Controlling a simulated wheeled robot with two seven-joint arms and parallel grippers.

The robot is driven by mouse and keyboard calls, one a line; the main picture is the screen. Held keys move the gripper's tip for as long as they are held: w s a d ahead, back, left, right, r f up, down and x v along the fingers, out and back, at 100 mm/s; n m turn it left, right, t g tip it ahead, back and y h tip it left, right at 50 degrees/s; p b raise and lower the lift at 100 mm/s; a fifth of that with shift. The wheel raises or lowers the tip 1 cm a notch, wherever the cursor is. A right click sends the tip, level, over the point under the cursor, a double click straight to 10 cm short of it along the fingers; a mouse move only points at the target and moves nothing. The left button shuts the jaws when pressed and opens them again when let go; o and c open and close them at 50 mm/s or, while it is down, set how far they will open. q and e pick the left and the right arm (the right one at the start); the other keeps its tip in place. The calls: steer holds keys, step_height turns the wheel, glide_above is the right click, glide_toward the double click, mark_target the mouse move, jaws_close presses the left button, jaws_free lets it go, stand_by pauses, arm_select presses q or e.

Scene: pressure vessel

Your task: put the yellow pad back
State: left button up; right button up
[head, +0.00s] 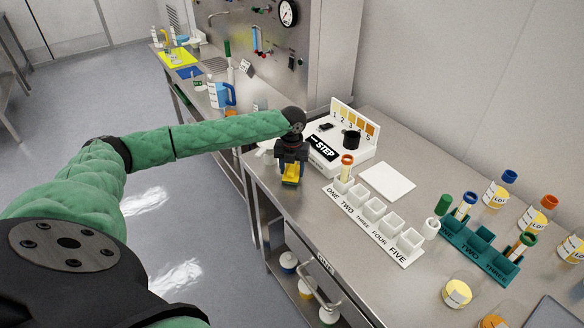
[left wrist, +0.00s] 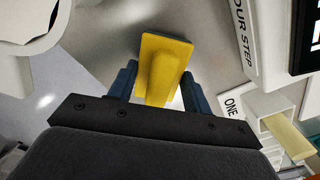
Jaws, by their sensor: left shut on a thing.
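My left gripper (head: 290,180) is shut on the yellow pad (head: 291,170), above the near left corner of the steel bench. In the left wrist view the pad (left wrist: 163,68) sits between the two blue fingers (left wrist: 162,88); it is a flat yellow plate with a raised grip. In the head view the gripper covers part of the pad. I cannot tell whether the pad touches the bench. My right gripper is not in view.
Right of the gripper stand the white STEP device (head: 325,160) and a white numbered rack (head: 375,222) holding one capped tube. A white plate (head: 387,181), a teal rack (head: 475,248) and several bottles lie farther right. A blue jug (head: 220,95) and yellow mat (head: 179,57) are on the far bench.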

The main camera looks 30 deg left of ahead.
arm_select(q)
steer(key=shift+f, duration=0.45)
steer(key=o, duration=1)
steer(key=shift+f, duration=0.1)
